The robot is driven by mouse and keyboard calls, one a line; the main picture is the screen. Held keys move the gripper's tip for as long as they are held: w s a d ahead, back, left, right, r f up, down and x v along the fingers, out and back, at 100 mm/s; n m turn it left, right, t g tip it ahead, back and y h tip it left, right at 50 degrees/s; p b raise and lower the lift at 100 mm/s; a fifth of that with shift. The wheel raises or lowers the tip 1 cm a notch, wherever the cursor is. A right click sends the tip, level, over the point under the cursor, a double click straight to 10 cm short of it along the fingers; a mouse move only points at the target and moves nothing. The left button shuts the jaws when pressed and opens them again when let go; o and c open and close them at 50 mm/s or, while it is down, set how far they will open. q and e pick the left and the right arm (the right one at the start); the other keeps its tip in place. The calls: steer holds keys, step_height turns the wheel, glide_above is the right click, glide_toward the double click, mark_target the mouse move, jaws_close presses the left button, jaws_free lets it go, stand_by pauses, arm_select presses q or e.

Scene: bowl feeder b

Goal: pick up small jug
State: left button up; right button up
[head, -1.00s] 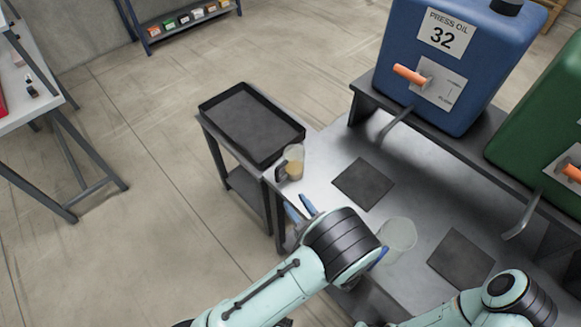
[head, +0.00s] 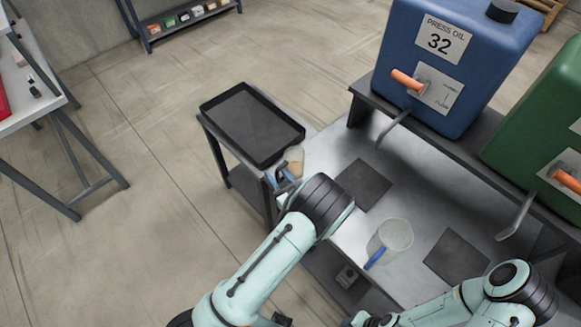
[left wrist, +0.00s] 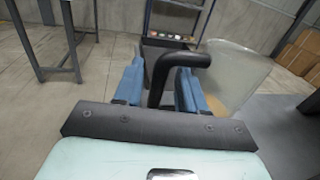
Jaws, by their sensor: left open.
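The small jug (head: 297,158) is a clear vessel with amber liquid low inside and a dark handle. It stands upright near the left end of the metal bench, partly hidden behind my left gripper in the head view. My left gripper (head: 277,177) is open at the jug's handle side. In the left wrist view, the jug (left wrist: 232,75) is just right of the fingers, and its black handle (left wrist: 163,72) lies between the two blue fingers of the gripper (left wrist: 160,85). No grip on the handle shows. My right arm is at the lower right; its fingers are out of view.
A larger clear jug (head: 392,234) with a blue handle stands on the bench (head: 335,150), right of my left wrist. A black tray (head: 208,113) on a side stand is behind the small jug. Dark mats (head: 364,186) lie flat. A blue oil tank (head: 440,80) stands behind.

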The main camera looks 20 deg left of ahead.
arm_select(q)
steer(key=shift+s, duration=0.1)
jaws_close()
stand_by(1.2)
